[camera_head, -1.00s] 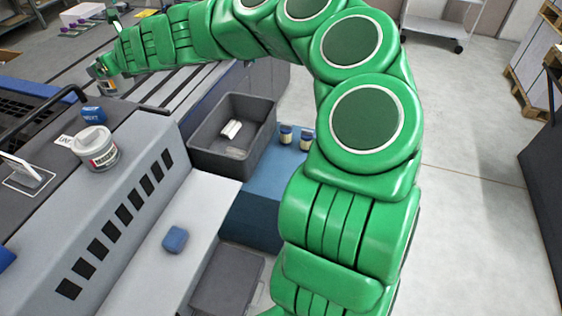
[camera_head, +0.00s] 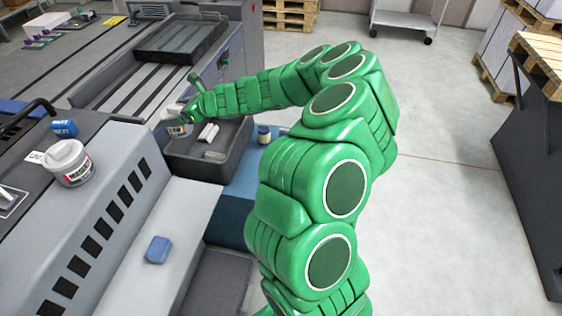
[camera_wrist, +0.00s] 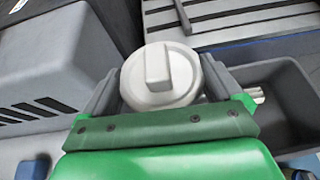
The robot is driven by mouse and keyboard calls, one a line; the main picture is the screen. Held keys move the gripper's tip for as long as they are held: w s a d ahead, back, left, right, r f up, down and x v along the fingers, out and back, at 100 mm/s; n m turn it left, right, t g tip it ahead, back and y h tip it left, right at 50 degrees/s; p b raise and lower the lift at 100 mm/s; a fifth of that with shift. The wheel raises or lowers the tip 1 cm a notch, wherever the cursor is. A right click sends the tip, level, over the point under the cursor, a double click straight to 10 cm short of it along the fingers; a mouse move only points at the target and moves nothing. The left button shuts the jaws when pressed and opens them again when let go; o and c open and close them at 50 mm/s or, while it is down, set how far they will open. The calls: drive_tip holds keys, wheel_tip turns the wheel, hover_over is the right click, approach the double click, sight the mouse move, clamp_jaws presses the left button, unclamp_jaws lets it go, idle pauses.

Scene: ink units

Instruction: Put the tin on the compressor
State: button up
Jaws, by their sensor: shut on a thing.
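My gripper (camera_wrist: 166,88) is shut on a tin (camera_wrist: 160,72) with a round white lid and a raised bar across it. In the head view, part of the held tin (camera_head: 174,128) shows beneath my green wrist, above the left part of a dark grey bin. The tin looks upright; its lower part is hidden in the wrist view. Which thing is the compressor I cannot tell for sure; a grey housing with dark vent slots (camera_head: 108,190) stands at the left.
A similar white tub (camera_head: 70,164) and a blue box (camera_head: 63,129) stand on the housing's dark top. The dark grey bin (camera_head: 232,160) holds white rolls. A small jar (camera_head: 264,134) stands beside it. A blue block (camera_head: 157,249) lies on the pale ledge. Open floor is at the right.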

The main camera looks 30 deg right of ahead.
drive_tip(key=s+d+f+n+g, duration=0.1)
drive_tip(key=s+d+f, duration=0.9)
drive_tip(key=d+f, duration=0.15)
drive_tip(key=s+d+f, duration=0.3)
drive_tip(key=s, duration=0.5)
drive_tip(key=s+d+f, duration=0.2)
drive_tip(key=s+d, duration=0.1)
drive_tip(key=s, duration=0.6)
drive_tip(key=shift+w+d+f, duration=0.8)
drive_tip(key=shift+w+f, duration=1.4)
drive_tip(key=shift+w+d+f, duration=0.8)
drive_tip(key=shift+w+f, duration=1.35)
drive_tip(key=shift+w, duration=0.05)
drive_tip(key=shift+w+d+f, duration=0.8)
drive_tip(key=shift+w+f, duration=1.4)
drive_tip(key=o, duration=1.7)
drive_tip(key=shift+f, duration=0.1)
